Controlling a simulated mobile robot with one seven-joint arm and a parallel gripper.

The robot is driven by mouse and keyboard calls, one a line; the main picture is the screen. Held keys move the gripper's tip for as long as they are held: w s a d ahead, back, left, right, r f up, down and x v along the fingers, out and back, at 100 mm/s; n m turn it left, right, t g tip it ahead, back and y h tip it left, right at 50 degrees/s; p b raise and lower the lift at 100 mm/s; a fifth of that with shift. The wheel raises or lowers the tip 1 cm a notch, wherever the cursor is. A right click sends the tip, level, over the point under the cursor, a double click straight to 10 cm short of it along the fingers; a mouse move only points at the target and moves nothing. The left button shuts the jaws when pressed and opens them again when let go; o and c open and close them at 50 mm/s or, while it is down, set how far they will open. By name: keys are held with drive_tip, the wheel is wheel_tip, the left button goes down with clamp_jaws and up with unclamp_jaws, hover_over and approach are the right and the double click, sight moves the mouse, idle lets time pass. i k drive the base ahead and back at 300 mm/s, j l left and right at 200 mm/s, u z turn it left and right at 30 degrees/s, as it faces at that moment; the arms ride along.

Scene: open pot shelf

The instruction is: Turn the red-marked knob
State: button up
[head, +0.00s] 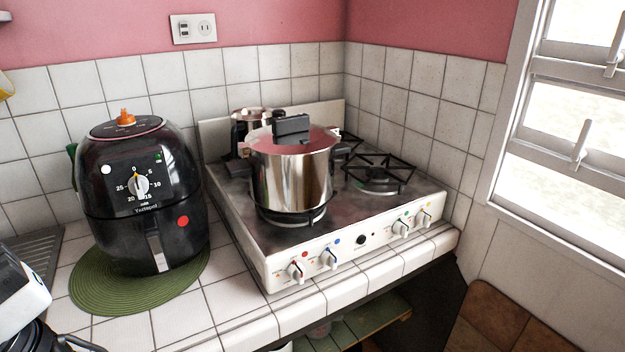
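The red-marked knob (295,271) is the leftmost white knob on the front panel of the stove (375,240). A red dot sits just above it at its upper right. Nothing touches the knob. Part of my arm shows at the lower left edge, white and black. The black part at the bottom left corner looks like part of my gripper (75,343), cut off by the frame. It is well left of the knob and apart from it. Its fingertips are not clear, so I cannot tell whether it is open or shut.
Another knob (328,258) with a blue dot is close on the right, then green- and orange-marked knobs (401,228). A steel pot (292,185) stands on the front left burner. A black air fryer (140,200) stands on a green mat (95,297). Tiles before the stove are clear.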

sight(296, 271)
drive_tip(key=j+z, duration=0.15)
drive_tip(key=z, duration=0.2)
drive_tip(key=k+z, duration=0.15)
drive_tip(key=z, duration=0.25)
drive_tip(key=k+j+z, duration=0.1)
drive_tip(key=z, duration=0.25)
